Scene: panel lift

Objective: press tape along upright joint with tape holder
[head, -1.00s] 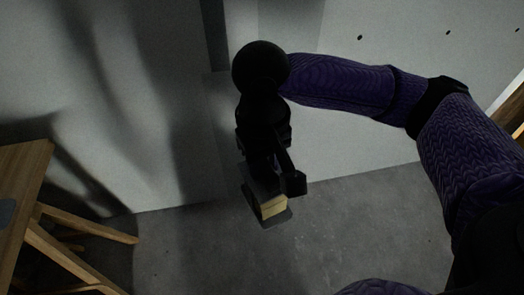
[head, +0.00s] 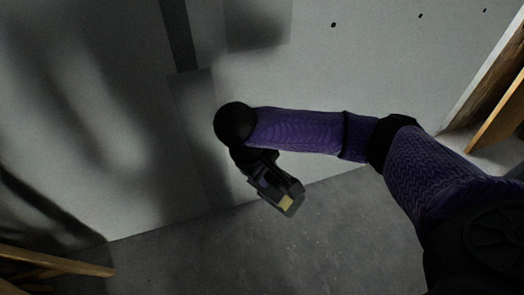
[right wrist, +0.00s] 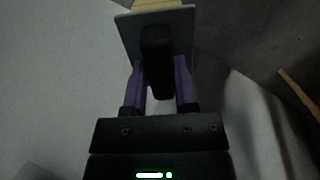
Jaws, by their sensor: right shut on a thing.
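My right gripper (head: 268,178) is shut on the tape holder (head: 290,208), a grey block with a flat plate and a yellow part. The holder hangs low, near the bottom of the pale wall panel. In the right wrist view the fingers (right wrist: 160,85) grip its dark handle, and the plate (right wrist: 128,30) is beyond. The upright joint (head: 178,35) shows as a dark band at the top. Below it runs a slightly greyer strip (head: 195,125), perhaps tape, towards the floor. I cannot tell whether the holder touches the wall. My left gripper is out of view.
The pale wall (head: 380,70) has a few dark holes at upper right. Grey concrete floor (head: 340,240) lies open below it. Wooden legs (head: 55,265) stand at lower left, and a wooden piece (head: 498,115) stands at the right edge.

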